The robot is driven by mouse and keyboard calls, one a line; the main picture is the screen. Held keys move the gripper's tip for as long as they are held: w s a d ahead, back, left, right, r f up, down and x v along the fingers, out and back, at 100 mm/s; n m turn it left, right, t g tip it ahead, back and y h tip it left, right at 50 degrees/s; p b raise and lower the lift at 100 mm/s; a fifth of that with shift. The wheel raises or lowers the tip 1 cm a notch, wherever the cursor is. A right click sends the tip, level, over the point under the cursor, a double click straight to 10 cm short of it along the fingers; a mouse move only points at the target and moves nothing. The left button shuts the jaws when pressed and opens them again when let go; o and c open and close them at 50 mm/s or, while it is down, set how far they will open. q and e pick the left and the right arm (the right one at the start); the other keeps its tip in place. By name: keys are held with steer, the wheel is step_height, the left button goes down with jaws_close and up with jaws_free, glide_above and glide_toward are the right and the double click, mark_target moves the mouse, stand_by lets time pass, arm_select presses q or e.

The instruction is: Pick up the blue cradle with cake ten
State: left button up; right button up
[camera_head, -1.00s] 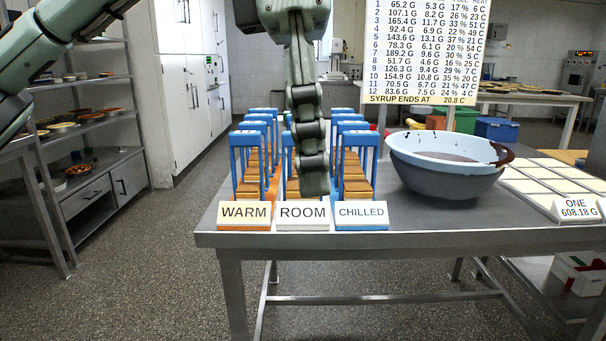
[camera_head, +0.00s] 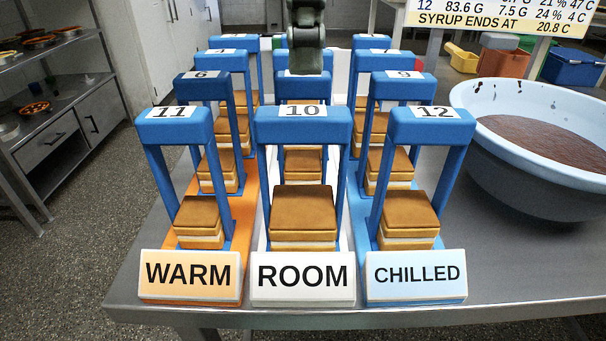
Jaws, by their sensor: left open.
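The blue cradle marked 10 (camera_head: 303,126) stands upright at the front of the middle row, behind the ROOM sign. Its cake (camera_head: 303,212), a brown-topped layered square, sits low between the cradle's legs. My left gripper (camera_head: 306,66) points down at the top centre, behind cradle ten's top bar in the picture and over the farther cradles of the middle row. It appears apart from cradle ten and holds nothing that I can see. The gap between its fingers is not clear from this side. My right gripper is out of view.
Cradle 11 (camera_head: 174,128) stands left in the WARM row and cradle 12 (camera_head: 432,127) right in the CHILLED row, both close to cradle ten. More cradles stand behind. A large bowl (camera_head: 520,180) of brown liquid is at the right. The sign ROOM (camera_head: 303,279) stands in front.

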mark_target(303, 111)
arm_select(q)
steer(key=f, duration=0.3)
steer(key=s+f, duration=0.1)
steer(key=f, duration=0.2)
steer(key=shift+s+a+f, duration=0.15)
steer(key=shift+f, duration=0.55)
jaws_close()
